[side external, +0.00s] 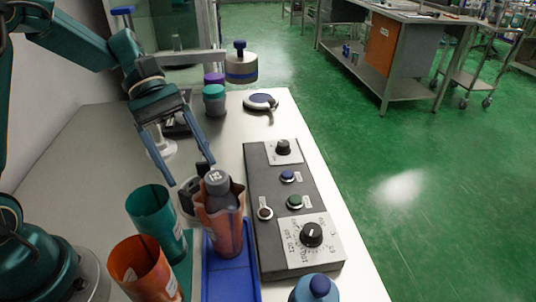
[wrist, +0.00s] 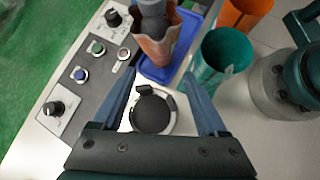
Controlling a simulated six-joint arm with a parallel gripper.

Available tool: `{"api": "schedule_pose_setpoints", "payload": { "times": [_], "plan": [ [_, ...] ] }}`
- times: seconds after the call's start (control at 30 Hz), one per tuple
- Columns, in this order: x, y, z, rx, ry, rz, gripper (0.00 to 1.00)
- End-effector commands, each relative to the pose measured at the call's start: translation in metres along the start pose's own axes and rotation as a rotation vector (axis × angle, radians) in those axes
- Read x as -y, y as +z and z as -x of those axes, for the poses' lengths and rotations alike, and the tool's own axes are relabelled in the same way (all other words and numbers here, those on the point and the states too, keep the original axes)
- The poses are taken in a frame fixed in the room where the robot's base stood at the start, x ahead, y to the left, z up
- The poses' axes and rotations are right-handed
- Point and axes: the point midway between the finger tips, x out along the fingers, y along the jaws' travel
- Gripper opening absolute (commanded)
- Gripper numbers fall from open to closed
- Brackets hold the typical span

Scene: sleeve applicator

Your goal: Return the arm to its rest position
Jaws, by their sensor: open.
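My gripper (side external: 190,172) is open and empty, its two blue fingers pointing down above the table. In the wrist view, its fingers (wrist: 160,74) spread on either side of a round black pad with a pale ring (wrist: 152,115); the pad is below them, and I cannot tell the gap. A grey capped bottle (side external: 217,183) stands in an orange sleeve (side external: 225,230) just in front of the gripper. The sleeve stands on a blue tray (side external: 218,285), and it also shows in the wrist view (wrist: 157,48). My arm reaches in from the left.
A teal cup (side external: 157,220) and an orange cup (side external: 145,268) stand left of the tray. A control box (side external: 270,235) with knobs and buttons lies to its right. A blue-topped bottle (side external: 315,290) is at the front. Jars (side external: 214,100) and a post-mounted cylinder (side external: 241,70) stand behind.

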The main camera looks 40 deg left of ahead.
Motion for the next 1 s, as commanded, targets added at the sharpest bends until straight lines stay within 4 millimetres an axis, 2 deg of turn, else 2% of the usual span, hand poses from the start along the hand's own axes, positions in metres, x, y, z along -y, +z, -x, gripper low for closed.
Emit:
{"api": "schedule_pose_setpoints", "payload": {
  "times": [0.1,0.6,0.8,1.0],
  "plan": [
    [0.006,0.007,0.006,-0.163,-0.032,-0.155,0.76],
    [0.043,0.042,0.025,-0.669,-0.177,-0.764,0.76],
    [0.067,0.054,0.025,-0.843,-0.244,-1.032,0.76],
    [0.083,0.057,0.023,-0.956,-0.289,-1.211,0.76]
  ]
}}
